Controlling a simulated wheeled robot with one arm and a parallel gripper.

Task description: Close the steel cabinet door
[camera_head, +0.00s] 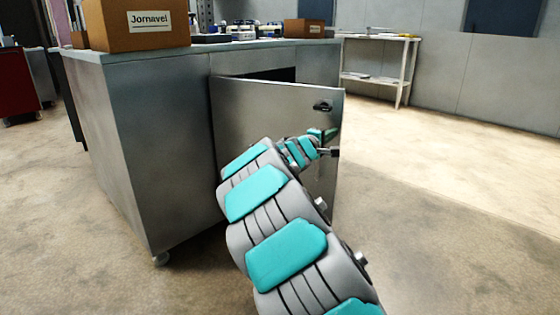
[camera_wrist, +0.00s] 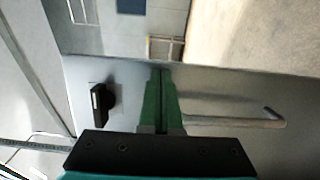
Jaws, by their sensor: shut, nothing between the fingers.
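The steel cabinet (camera_head: 150,150) stands at the left in the head view. Its door (camera_head: 265,108) is swung partly open, with a dark opening (camera_head: 272,75) behind its top edge. A black latch (camera_head: 322,106) sits near the door's upper free corner. The wrist view shows the latch (camera_wrist: 102,106) left of my gripper (camera_wrist: 162,95) and a bar handle (camera_wrist: 250,118) to the right. My gripper's green fingers are shut and empty, close to the door's outer face. I cannot tell whether they touch it. My arm hides the door's lower part in the head view.
A cardboard box (camera_head: 135,25) and a second box (camera_head: 303,29) stand on the cabinet top, with small items between. A light shelf table (camera_head: 378,55) stands by the back wall. A red cabinet (camera_head: 17,85) is at far left. The floor (camera_head: 455,190) at right is clear.

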